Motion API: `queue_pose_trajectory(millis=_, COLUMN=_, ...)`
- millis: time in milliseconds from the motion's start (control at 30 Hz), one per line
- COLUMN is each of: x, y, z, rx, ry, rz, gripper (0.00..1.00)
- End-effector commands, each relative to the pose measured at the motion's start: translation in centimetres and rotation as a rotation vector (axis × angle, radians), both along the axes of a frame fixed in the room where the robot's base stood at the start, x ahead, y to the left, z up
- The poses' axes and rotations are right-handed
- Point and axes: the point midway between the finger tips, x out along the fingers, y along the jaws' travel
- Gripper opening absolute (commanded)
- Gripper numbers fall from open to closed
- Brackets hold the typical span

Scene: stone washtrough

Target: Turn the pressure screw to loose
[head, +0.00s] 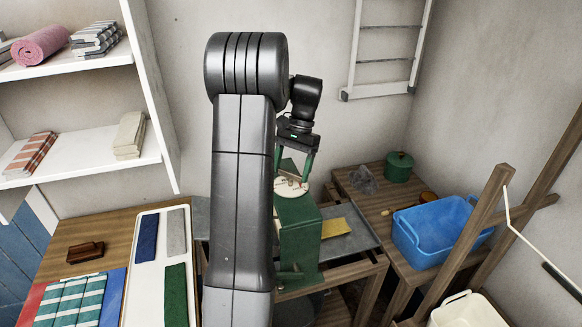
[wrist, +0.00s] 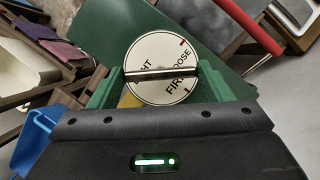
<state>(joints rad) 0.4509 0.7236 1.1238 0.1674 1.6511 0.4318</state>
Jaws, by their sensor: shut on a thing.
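The pressure screw has a thin metal bar handle (wrist: 160,72) over a round white dial (wrist: 153,88) lettered TIGHT, FIRM and LOOSE. In the wrist view the bar lies nearly level across the dial, and LOOSE is at the upper right. I cannot tell which setting the bar marks. The dial also shows in the head view (head: 289,188), on top of the green mangle housing (head: 299,232). My gripper (head: 293,170) points down over the dial. Its green fingers stand at both ends of the bar in the wrist view (wrist: 161,76), shut on it.
A blue tub (head: 432,236) and a green lidded pot (head: 399,167) stand on the bench at right. A yellow cloth (head: 335,228) lies beside the housing. A white tray (head: 146,275) with folded cloths lies at left. Wooden posts (head: 478,235) stand at front right.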

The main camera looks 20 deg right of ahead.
Motion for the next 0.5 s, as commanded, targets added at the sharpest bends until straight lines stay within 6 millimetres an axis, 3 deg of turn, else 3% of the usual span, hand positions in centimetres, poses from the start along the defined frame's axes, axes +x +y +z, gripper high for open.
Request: queue_pose_trajectory(millis=500, x=-0.32, y=-0.17, z=0.10, rx=-0.001, ry=-0.003, rz=-0.491, gripper=0.50)
